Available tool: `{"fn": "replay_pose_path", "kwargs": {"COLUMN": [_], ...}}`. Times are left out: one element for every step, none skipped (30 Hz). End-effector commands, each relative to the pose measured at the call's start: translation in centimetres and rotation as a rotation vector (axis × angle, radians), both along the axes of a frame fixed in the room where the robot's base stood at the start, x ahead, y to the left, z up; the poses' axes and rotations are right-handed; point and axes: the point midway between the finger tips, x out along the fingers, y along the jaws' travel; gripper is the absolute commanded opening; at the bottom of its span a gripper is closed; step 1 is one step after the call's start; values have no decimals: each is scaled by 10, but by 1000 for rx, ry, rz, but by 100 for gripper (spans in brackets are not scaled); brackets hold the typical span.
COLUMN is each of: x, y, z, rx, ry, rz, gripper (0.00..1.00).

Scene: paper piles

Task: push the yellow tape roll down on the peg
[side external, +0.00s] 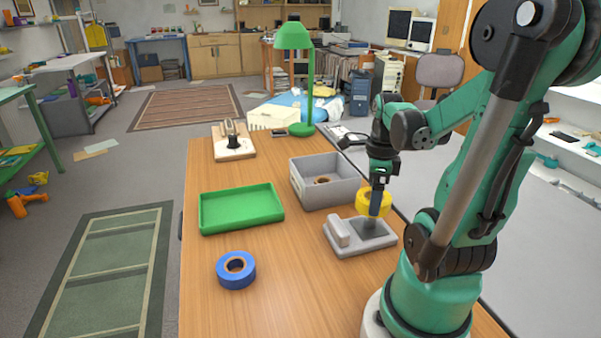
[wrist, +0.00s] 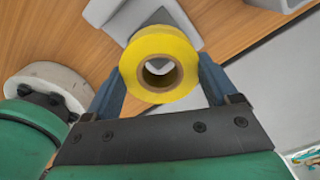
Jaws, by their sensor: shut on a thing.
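The yellow tape roll (side external: 362,203) is held in my gripper (side external: 377,206), above a grey stand (side external: 350,247) with a raised light block and a dark square patch. In the wrist view the yellow roll (wrist: 160,38) sits between the two fingers of my gripper (wrist: 160,82), one on each side. Its brown core faces the camera, and something light grey shows through the hole. Part of the grey stand (wrist: 105,12) shows behind the roll. I cannot make out a peg under the roll, or whether the roll touches the stand.
A grey bin (side external: 328,198) with a brown ring inside stands just behind the stand. A green tray (side external: 240,208) lies to the left, and a blue tape roll (side external: 222,275) lies in front of it. A wooden block with a dark fixture (side external: 233,143) and a green lamp (side external: 295,38) are farther back.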

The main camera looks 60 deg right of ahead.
Motion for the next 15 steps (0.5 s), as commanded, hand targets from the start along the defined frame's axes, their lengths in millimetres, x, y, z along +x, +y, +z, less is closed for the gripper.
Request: {"fn": "replay_pose_path", "kwargs": {"x": [0,0,0,0,0,0,0,0,0,0,0,0,0,0,0], "y": [0,0,0,0,0,0,0,0,0,0,0,0,0,0,0], "z": [-2,-3,-4,-5,-6,-7,-8,-8,-10,-11,-11,-13,-14,-15,-16], "rx": [0,0,0,0,0,0,0,0,0,0,0,0,0,0,0], "ry": [0,0,0,0,0,0,0,0,0,0,0,0,0,0,0], "rz": [0,0,0,0,0,0,0,0,0,0,0,0,0,0,0], "gripper": [30,30,30,30,30,30,30,30,30,30,30,30,30,30,30]}}
